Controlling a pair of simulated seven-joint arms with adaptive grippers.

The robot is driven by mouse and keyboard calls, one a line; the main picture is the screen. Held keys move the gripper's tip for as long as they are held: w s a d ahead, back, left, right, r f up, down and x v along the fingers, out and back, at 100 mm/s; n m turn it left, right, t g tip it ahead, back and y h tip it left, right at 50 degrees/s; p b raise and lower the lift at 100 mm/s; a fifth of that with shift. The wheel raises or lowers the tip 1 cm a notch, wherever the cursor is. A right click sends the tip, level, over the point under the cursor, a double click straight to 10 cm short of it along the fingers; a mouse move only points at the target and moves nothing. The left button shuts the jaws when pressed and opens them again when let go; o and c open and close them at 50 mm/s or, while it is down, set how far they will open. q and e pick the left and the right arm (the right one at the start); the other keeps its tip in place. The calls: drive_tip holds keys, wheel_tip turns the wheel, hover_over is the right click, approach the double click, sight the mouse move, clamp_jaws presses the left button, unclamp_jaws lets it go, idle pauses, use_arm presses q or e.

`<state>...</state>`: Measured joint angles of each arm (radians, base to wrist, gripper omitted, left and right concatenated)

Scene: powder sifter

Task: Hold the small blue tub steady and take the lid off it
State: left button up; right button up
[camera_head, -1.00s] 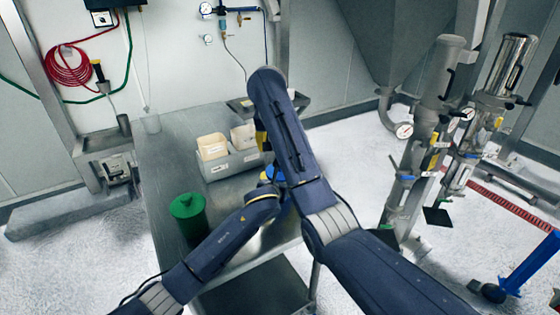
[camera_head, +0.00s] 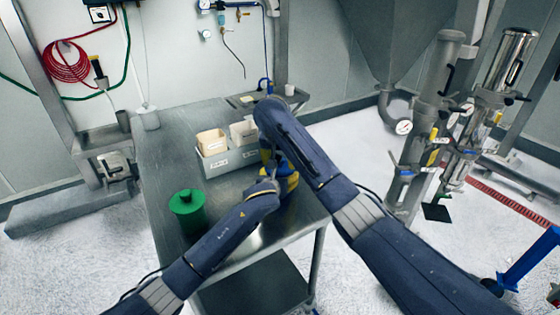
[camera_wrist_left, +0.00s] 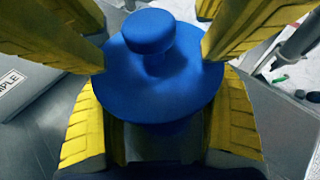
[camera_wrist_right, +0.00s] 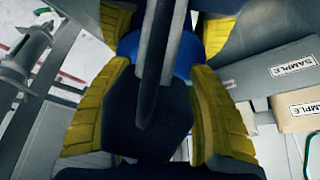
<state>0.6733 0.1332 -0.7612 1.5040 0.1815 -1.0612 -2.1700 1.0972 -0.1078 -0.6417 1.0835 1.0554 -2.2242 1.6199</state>
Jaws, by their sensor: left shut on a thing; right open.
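The small blue tub shows in the left wrist view with its round blue lid (camera_wrist_left: 165,85) on top and a round knob (camera_wrist_left: 148,32) in the lid's middle. My left gripper (camera_head: 284,184) is shut on the tub, its yellow fingers on both sides below the lid. My right gripper (camera_wrist_right: 158,85) is open; its yellow fingers come from the far side and stand on both sides of the lid and knob, apart from the knob. Part of the blue lid (camera_wrist_right: 184,62) shows in the right wrist view, largely hidden by dark gripper parts. In the head view my arms mostly hide the tub.
The tub is above the steel table (camera_head: 165,155). A green canister (camera_head: 188,212) stands at the table's left. A grey tray (camera_head: 229,162) with cream sample boxes (camera_head: 211,141) lies behind the grippers.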

drive_tip(key=shift+f, duration=0.1)
drive_tip(key=shift+c, duration=0.2)
clamp_jaws()
drive_tip(key=shift+w+r, duration=0.1)
drive_tip(key=shift+r, duration=0.15)
idle(1.2)
drive_tip(key=shift+r, duration=0.75)
drive_tip(key=shift+r, duration=0.2)
drive_tip(key=shift+r, duration=2)
